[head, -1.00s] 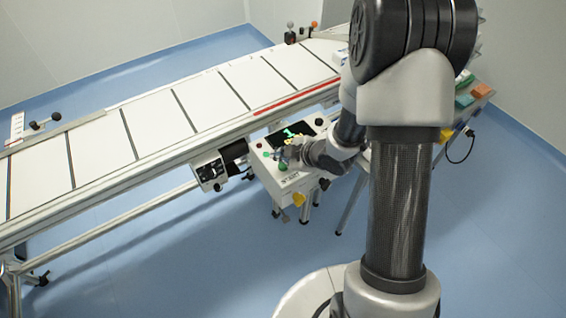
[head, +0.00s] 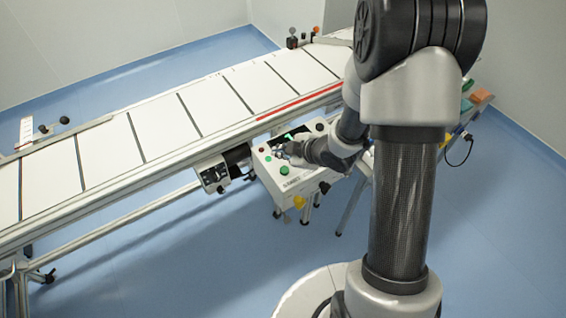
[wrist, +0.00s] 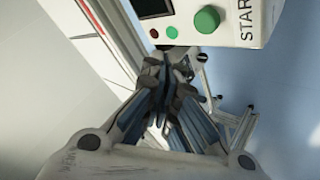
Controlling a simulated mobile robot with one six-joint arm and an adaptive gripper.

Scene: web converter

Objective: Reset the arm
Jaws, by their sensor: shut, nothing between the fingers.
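My gripper (head: 280,151) is at the end of my folded-down arm, over the upper part of the white control box (head: 298,188) in the head view. In the wrist view my gripper (wrist: 166,75) has its fingers brought together with nothing between them. Beyond the fingertips, the control box (wrist: 232,30) shows a large green button (wrist: 206,19), smaller red and green buttons, and the letters START. In the head view a green button (head: 284,170) shows uncovered on the box front. Whether the fingers touch the box cannot be told.
A long white conveyor (head: 160,125) with dark cross lines runs along the back left, close behind the box. A smaller black-faced unit (head: 213,174) hangs beside the box. Green and orange blocks (head: 480,96) lie at the right. The blue floor in front is open.

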